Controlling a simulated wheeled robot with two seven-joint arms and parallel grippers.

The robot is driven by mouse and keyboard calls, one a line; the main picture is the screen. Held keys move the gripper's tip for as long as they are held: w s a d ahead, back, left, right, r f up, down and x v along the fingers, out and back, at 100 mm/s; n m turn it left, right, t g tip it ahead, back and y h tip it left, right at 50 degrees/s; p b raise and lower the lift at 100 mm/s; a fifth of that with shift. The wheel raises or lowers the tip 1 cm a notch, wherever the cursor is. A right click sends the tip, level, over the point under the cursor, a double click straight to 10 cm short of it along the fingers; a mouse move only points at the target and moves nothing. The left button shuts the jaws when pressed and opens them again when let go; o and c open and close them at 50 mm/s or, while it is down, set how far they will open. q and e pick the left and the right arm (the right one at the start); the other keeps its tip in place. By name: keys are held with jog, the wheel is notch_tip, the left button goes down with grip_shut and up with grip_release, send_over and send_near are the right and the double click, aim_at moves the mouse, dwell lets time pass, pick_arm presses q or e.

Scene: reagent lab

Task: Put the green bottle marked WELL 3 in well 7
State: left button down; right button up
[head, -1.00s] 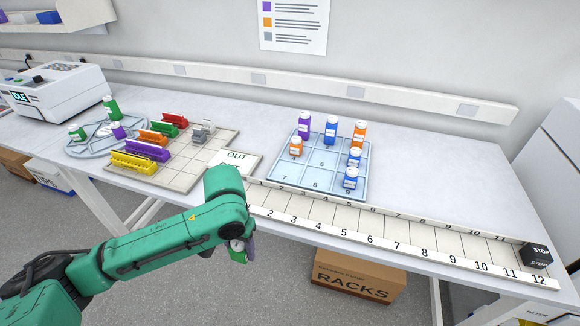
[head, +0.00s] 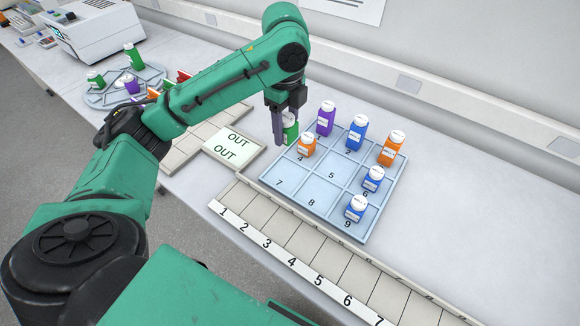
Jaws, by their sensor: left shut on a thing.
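My left gripper (head: 284,128) is shut on a green bottle (head: 291,132) with a white cap. It holds the bottle upright above the tray's left edge, close to the small orange bottle at well 4. The label is too small to read. The pale blue numbered tray (head: 379,208) stands on the bench. Its well 7 (head: 281,182) is bare, at the near left corner of the tray. Wells 5 and 8 are bare too. My right gripper is not in view.
Purple (head: 326,118), blue (head: 357,132) and orange (head: 391,149) bottles stand along the tray's back row. A small orange bottle (head: 307,146) is at well 4, blue bottles at wells 6 (head: 372,179) and 9 (head: 356,208). A numbered strip (head: 290,237) runs in front.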

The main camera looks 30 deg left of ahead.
pick_arm(q)
jog(key=p, duration=0.1)
send_over(286, 175)
notch_tip(286, 175, down, 6)
notch_tip(286, 175, down, 8)
jog(key=shift+f+p, duration=0.25)
jog(key=shift+p, duration=0.3)
jog(key=shift+f, duration=0.35)
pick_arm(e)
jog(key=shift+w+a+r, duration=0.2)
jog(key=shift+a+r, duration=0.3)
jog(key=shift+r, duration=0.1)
pick_arm(q)
jog(key=shift+c, duration=1.4)
grip_release()
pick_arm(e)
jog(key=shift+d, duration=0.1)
pick_arm(q)
jog(key=shift+r, duration=0.1)
jog(key=shift+r, duration=0.35)
notch_tip(286, 175, up, 11)
jog(key=shift+r+b, duration=0.2)
jog(key=shift+b, duration=0.8)
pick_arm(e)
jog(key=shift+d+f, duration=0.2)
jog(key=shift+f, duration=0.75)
